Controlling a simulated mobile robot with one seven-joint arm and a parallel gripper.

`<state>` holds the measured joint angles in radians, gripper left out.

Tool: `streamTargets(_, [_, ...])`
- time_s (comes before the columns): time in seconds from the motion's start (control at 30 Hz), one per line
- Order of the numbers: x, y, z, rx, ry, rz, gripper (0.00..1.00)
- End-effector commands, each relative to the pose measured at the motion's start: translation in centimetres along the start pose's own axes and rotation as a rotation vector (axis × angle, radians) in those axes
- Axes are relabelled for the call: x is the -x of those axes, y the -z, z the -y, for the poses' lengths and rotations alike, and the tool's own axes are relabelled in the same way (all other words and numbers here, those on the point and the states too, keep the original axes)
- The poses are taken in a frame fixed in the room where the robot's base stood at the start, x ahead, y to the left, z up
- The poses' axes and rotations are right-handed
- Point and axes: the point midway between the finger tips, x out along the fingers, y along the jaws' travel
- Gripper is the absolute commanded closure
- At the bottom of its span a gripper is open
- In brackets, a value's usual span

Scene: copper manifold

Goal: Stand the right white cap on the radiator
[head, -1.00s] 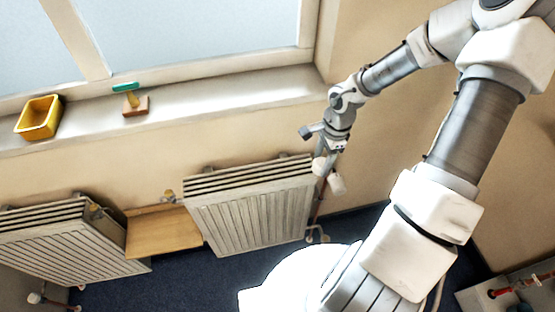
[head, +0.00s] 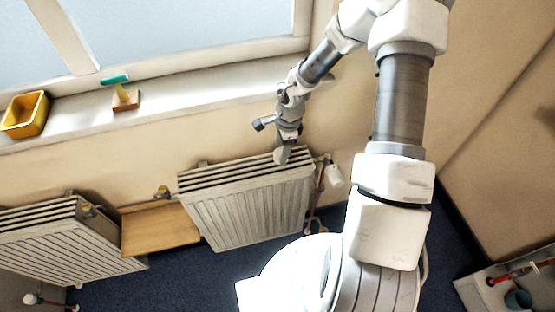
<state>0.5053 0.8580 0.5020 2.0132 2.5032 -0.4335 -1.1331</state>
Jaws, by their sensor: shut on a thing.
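The right radiator (head: 245,210) hangs on the wall below the window sill, its finned top facing up. My gripper (head: 284,148) is over the right part of that top, pointing down. It is shut on a small whitish thing, which looks like the white cap (head: 281,156). The cap is at or just above the fins; I cannot tell whether it touches them. Fingers and cap are small and partly hidden by the wrist. A white cylindrical valve head (head: 334,176) sits on the pipework at the radiator's right end, apart from my gripper.
A wooden board (head: 160,229) lies between the right radiator and the left radiator (head: 65,240). The sill (head: 200,100) holds a yellow bin (head: 25,114) and a green-handled brush on a block (head: 124,101). Red-and-copper pipes (head: 515,272) are at lower right.

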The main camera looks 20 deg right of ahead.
Motion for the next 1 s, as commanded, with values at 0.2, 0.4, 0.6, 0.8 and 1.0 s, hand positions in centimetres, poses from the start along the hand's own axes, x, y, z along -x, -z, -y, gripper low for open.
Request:
streamTargets(0.2, [-1.1, -0.9, 0.7, 0.0, -0.001, 0.0, 0.95])
streamTargets(0.4, [-3.9, -0.7, 0.6, 0.002, -0.003, 0.0, 0.95])
streamTargets(0.6, [-4.8, -0.4, 0.7, 0.001, 0.001, -0.001, 0.95])
streamTargets(0.8, [-4.9, -0.4, 0.7, 0.0, 0.0, 0.0, 0.95])
streamTargets(1.0, [-5.0, -0.4, 0.7, 0.0, 0.001, 0.0, 0.23])
